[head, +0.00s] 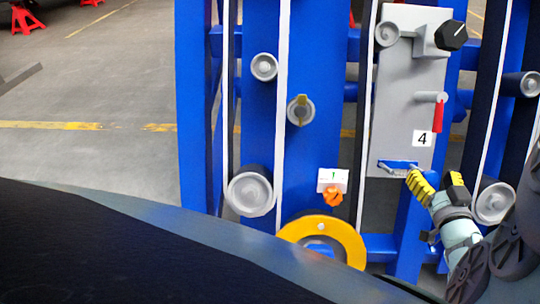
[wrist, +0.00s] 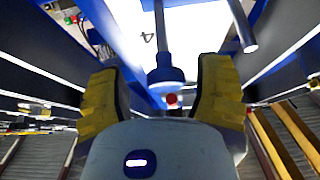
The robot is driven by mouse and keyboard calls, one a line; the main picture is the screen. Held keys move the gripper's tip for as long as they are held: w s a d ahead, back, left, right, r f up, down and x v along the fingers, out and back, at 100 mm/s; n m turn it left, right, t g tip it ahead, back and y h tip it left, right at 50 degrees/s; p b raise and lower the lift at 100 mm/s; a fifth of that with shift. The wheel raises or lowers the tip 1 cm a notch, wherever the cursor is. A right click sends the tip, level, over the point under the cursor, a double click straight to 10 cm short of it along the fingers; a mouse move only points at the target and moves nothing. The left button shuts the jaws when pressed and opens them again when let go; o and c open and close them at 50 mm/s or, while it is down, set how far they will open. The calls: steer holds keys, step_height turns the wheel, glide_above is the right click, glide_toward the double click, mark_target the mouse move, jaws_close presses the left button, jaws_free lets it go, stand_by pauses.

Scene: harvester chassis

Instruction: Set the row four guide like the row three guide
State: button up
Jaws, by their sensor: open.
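A grey upright panel (head: 405,85) with a "4" label (head: 424,139) stands right of centre in the head view. It bears a black knob (head: 451,36) at the top, a small lever with a red grip (head: 437,115) hanging down, and a blue slot with a metal piece (head: 398,166) near its bottom. In the wrist view, a rod with a flared blue-grey end (wrist: 166,76) shows between the open fingers (wrist: 160,95). Contact cannot be told. No label for row three is in view.
Blue uprights (head: 315,100) carry grey rollers (head: 250,193). A white "1" label (head: 332,180) with an orange knob (head: 333,197) sits above a yellow wheel (head: 335,236). Another roller (head: 495,203) stands close right of my gripper. Open floor (head: 90,100) lies at left.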

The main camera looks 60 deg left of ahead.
steer(key=shift+a, duration=0.1)
steer(key=v, duration=1.2)
steer(key=shift+s, duration=0.1)
